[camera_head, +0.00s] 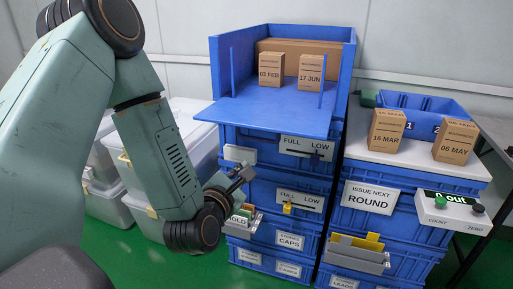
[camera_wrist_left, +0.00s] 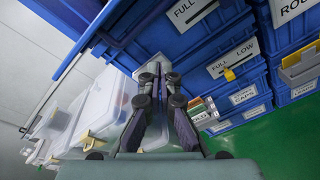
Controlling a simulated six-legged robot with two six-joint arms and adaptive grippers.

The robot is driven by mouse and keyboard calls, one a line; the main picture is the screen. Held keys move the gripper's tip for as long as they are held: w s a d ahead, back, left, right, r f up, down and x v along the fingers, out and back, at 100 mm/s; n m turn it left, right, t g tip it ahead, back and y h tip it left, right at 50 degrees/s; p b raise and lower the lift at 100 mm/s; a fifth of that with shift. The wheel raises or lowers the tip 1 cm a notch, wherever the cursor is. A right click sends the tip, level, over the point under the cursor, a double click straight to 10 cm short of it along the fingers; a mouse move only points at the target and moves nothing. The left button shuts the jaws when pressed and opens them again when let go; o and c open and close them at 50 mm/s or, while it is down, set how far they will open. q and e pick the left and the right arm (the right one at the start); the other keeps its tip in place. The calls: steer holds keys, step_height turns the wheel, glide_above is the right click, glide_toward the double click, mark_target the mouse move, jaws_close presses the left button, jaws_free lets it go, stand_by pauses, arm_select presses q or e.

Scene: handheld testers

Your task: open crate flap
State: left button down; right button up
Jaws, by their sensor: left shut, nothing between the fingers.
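The top blue crate (camera_head: 346,75) has its front flap (camera_head: 262,115) down, sticking out level toward me like a shelf. Inside stand two small cartons, 03 FEB (camera_head: 271,68) and 17 JUN (camera_head: 311,72), before a long brown carton (camera_head: 300,46). My left gripper (camera_head: 246,174) is shut and empty, below the flap and in front of the stacked crates. In the left wrist view its fingers (camera_wrist_left: 151,72) are together, pointing toward a white plate on the crate below. My right gripper is not in view.
Blue crates labelled FULL LOW (camera_head: 300,200) are stacked under the flap. Clear lidded bins (camera_head: 180,135) stand at left. At right, a white top (camera_head: 410,158) bears cartons 16 MAR (camera_head: 387,131) and 06 MAY (camera_head: 455,141), and a counter box (camera_head: 452,212) hangs in front.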

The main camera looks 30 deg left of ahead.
mark_target(265, 123)
arm_select(q)
steer(key=w+a+r+n+b, duration=0.1)
steer(key=w+n, duration=0.6)
steer(key=w, duration=0.1)
steer(key=shift+w+a+r+n+g+b, duration=0.15)
steer(key=shift+w+a+n+g+b, duration=0.15)
steer(key=shift+n, duration=0.1)
stand_by(0.5)
